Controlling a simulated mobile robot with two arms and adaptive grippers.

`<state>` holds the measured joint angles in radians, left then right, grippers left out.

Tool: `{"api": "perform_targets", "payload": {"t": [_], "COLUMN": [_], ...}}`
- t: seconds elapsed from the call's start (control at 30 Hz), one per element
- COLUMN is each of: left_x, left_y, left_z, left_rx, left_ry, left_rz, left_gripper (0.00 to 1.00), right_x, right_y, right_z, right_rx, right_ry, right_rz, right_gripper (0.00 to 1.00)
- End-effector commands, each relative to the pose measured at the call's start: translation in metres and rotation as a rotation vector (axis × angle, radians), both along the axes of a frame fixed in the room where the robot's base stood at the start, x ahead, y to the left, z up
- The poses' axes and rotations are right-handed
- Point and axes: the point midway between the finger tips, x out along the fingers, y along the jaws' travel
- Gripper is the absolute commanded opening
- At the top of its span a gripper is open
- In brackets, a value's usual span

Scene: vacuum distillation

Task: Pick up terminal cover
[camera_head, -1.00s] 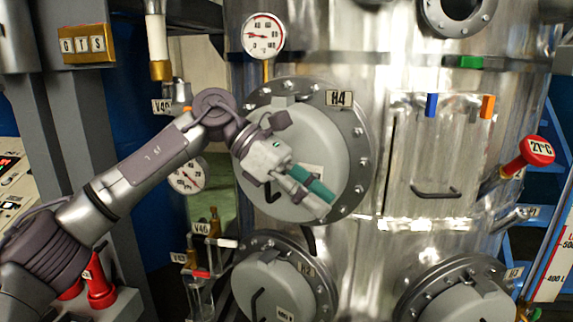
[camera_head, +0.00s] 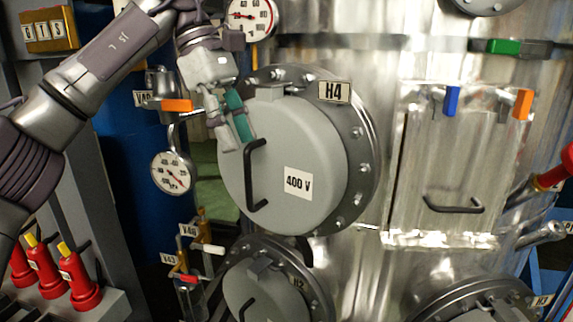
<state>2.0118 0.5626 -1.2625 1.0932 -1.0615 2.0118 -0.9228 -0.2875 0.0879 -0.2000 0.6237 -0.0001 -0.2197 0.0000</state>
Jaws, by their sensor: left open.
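The round grey terminal cover (camera_head: 325,140), labelled "400 V", is on the H4 flange (camera_head: 368,150) of the metal vessel in the middle of the head view. Its dark bar handle (camera_head: 254,180) stands upright on the cover's left part. My left gripper (camera_head: 238,143) is open and empty, in front of the cover's upper left edge. Its fingers point down, with their tips close to the top of the handle. I cannot tell whether they touch it. My right gripper is not in view.
A gauge (camera_head: 172,172) and an orange-handled valve (camera_head: 177,105) are left of the cover. Another round cover (camera_head: 262,292) sits below. A hatch (camera_head: 455,160) with blue and orange latches is at the right. Red connectors (camera_head: 80,285) stand at the lower left.

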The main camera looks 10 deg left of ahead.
Motion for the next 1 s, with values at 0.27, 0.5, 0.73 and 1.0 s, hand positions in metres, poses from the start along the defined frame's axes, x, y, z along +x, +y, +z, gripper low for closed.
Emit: {"api": "perform_targets", "payload": {"t": [0.27,0.5,0.73,1.0], "left_x": [-0.002,-0.005,-0.006,-0.006], "left_y": [-0.007,-0.02,-0.028,-0.028], "left_z": [-0.021,-0.05,-0.069,-0.069], "left_rx": [-0.002,0.0,-0.003,-0.003], "left_ry": [0.001,0.001,-0.001,-0.001], "left_rz": [-0.001,0.0,0.001,0.001], "left_gripper": [0.41,0.41,0.41,0.28], "right_x": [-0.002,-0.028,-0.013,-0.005], "right_y": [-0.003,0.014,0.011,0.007], "right_z": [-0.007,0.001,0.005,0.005], "right_rx": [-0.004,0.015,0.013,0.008], "right_ry": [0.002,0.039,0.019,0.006], "right_rz": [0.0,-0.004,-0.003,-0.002], "right_gripper": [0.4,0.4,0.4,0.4]}}
